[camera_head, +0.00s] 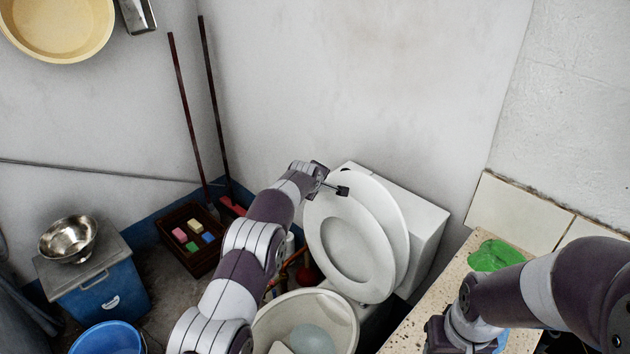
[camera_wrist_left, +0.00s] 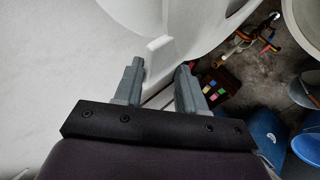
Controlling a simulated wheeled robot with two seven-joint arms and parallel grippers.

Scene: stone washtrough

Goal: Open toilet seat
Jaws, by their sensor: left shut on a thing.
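The white toilet seat (camera_head: 325,226) stands raised and tilted back, with the white lid (camera_head: 398,225) behind it, leaning toward the tank (camera_head: 428,222). My left gripper (camera_head: 340,190) is at the upper part of the seat, with its jaws on it. In the left wrist view, a white tab-like part (camera_wrist_left: 158,48) shows between and just beyond the two fingers (camera_wrist_left: 158,85); the exact contact is hard to see. The toilet bowl is mostly hidden.
A green cloth-like item (camera_head: 494,254) lies on the counter. A crate (camera_head: 172,236), a blue box (camera_head: 98,298) and a blue bucket (camera_head: 105,340) stand at left.

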